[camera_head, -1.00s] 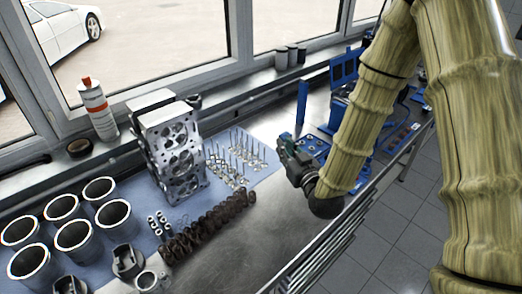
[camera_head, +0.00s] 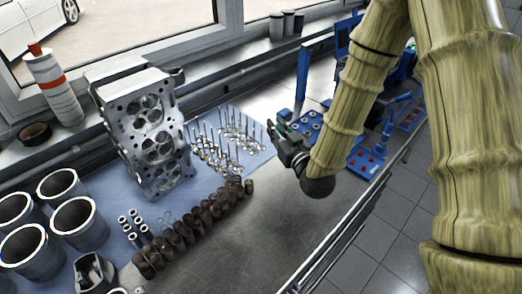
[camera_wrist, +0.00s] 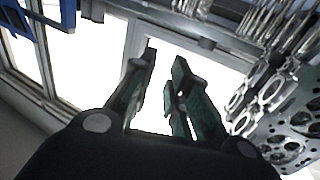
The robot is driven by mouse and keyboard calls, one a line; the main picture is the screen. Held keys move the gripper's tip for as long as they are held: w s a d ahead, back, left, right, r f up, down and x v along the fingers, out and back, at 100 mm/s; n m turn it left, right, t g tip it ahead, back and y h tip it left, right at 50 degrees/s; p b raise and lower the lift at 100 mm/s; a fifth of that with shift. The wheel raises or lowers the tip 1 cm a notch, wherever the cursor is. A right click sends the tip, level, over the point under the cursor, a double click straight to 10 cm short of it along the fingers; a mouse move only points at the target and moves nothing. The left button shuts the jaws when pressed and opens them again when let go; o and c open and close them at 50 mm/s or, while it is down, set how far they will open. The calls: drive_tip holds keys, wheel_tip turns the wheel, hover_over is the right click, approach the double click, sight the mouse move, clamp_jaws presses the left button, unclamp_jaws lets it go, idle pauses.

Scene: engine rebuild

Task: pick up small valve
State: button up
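Several small valves (camera_head: 228,140) stand stem-up in rows on the blue mat (camera_head: 206,109), right of the cylinder head. In the wrist view, valve stems and round heads (camera_wrist: 240,100) show at the right, beside the fingers. I cannot tell which single valve is the small one. My gripper (camera_head: 277,131) is just right of the valve rows in the head view, with a visible gap to most of them. In the wrist view my gripper (camera_wrist: 165,62) has its two dark green fingers apart with nothing between them.
The cylinder head (camera_head: 150,130) stands left of the valves. A brown camshaft-like row of springs (camera_head: 190,232), small sleeves (camera_head: 132,228) and large cylinder liners (camera_head: 78,222) lie nearer. Blue fixtures (camera_head: 366,160) stand to the right. Bare metal bench (camera_head: 265,225) is clear in front.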

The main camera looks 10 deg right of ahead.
sight(262, 145)
drive_tip(key=f+b, duration=0.3)
drive_tip(key=f, duration=0.1)
drive_tip(key=f+b, duration=0.3)
drive_tip(key=f, duration=0.1)
drive_tip(key=shift+w+a, duration=0.1)
drive_tip(key=shift+w, duration=0.1)
drive_tip(key=shift+p+x, duration=0.75)
drive_tip(key=shift+x, duration=2.2)
drive_tip(key=shift+f+p+x, duration=0.15)
drive_tip(key=shift+p+x, duration=0.35)
drive_tip(key=shift+x, duration=0.7)
drive_tip(key=shift+f+p+x, duration=0.1)
drive_tip(key=shift+p+x, duration=0.4)
drive_tip(key=shift+x, duration=0.7)
clamp_jaws()
